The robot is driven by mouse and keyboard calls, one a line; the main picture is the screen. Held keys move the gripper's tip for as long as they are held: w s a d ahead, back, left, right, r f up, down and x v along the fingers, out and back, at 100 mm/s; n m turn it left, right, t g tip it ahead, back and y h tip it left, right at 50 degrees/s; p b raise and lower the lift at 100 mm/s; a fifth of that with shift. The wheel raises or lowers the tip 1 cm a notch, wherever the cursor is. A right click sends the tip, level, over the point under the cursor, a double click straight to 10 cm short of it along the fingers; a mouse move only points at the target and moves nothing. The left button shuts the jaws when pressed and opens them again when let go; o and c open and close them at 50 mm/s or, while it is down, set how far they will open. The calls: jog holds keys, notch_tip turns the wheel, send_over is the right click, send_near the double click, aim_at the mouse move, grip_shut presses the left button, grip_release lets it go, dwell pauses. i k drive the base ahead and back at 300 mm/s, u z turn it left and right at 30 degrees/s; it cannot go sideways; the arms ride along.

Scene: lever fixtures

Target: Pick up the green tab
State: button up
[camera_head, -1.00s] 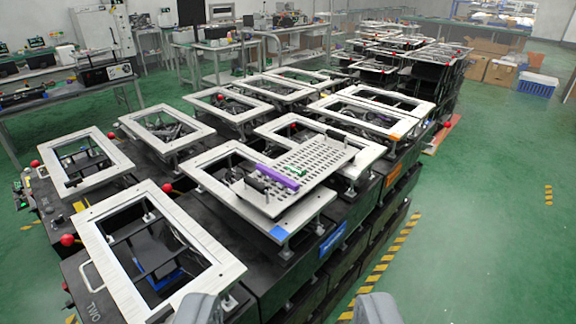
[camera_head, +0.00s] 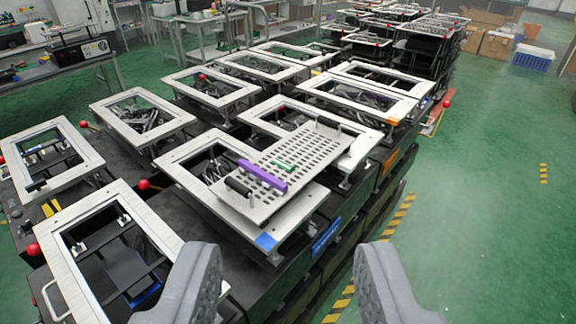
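The green tab (camera_head: 285,165) is a small green piece lying on a perforated light-grey plate (camera_head: 318,158). The plate rests tilted across two of the white frames. A purple bar (camera_head: 263,176) lies on the plate just left of and nearer than the green tab. My gripper (camera_head: 285,262) shows at the bottom edge as two grey fingers set wide apart. It is open, with nothing between the fingers, and is well short of the plate and tab.
Black fixtures topped with white frames (camera_head: 130,205) fill the middle and left, with red ball knobs (camera_head: 144,185) between them. Green floor (camera_head: 480,230) is free at right.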

aim_at(276, 161)
jog(key=z, duration=0.05)
jog(key=k, duration=0.5)
jog(key=z, duration=0.7)
jog(key=i, duration=1.8)
jog(key=u, duration=0.7)
